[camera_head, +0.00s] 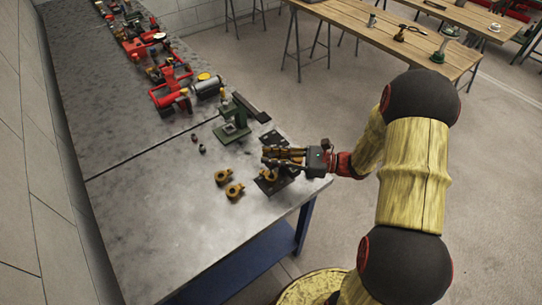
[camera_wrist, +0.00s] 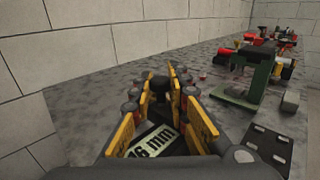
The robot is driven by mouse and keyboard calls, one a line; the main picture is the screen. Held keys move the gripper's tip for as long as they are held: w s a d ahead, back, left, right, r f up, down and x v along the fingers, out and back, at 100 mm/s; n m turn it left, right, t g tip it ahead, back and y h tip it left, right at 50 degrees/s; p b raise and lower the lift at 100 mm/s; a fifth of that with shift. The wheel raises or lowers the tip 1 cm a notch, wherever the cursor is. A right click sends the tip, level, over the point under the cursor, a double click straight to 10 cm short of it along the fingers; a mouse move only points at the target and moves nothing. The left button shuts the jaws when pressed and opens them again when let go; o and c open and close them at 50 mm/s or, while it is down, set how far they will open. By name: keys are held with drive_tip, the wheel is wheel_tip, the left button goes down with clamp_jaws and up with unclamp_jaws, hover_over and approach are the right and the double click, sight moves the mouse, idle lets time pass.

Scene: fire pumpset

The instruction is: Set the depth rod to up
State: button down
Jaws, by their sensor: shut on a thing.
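My gripper (camera_head: 285,157) reaches in from the right over the near right corner of the metal bench. In the wrist view its yellow fingers (camera_wrist: 160,88) are closed around a dark upright piece (camera_wrist: 158,84), which looks like the depth rod. Only its dark upper end shows between the fingertips; the rest is hidden by the fingers. Below it, between the fingers, lies a pale label (camera_wrist: 154,142) reading "16 mm". In the head view a brass part (camera_head: 270,175) on a dark plate (camera_head: 268,188) is just under the fingers.
Two loose brass fittings (camera_head: 234,190) lie left of my gripper. A green stand (camera_head: 232,127) with a dark lever is just behind. Red pump parts (camera_head: 172,92) line the bench further back. A flat dark plate (camera_wrist: 266,144) lies right of the fingers. The bench's front left is clear.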

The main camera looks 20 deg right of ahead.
drive_tip(key=shift+r, duration=0.15)
wheel_tip(320, 180, up, 5)
drive_tip(key=p, duration=0.5)
drive_tip(key=shift+p, duration=0.35)
drive_tip(key=shift+w+d, duration=0.1)
drive_tip(key=c, duration=2)
unclamp_jaws()
drive_tip(key=shift+c, duration=0.2)
drive_tip(key=o, duration=0.4)
drive_tip(key=shift+c, duration=0.2)
drive_tip(key=v, duration=1.2)
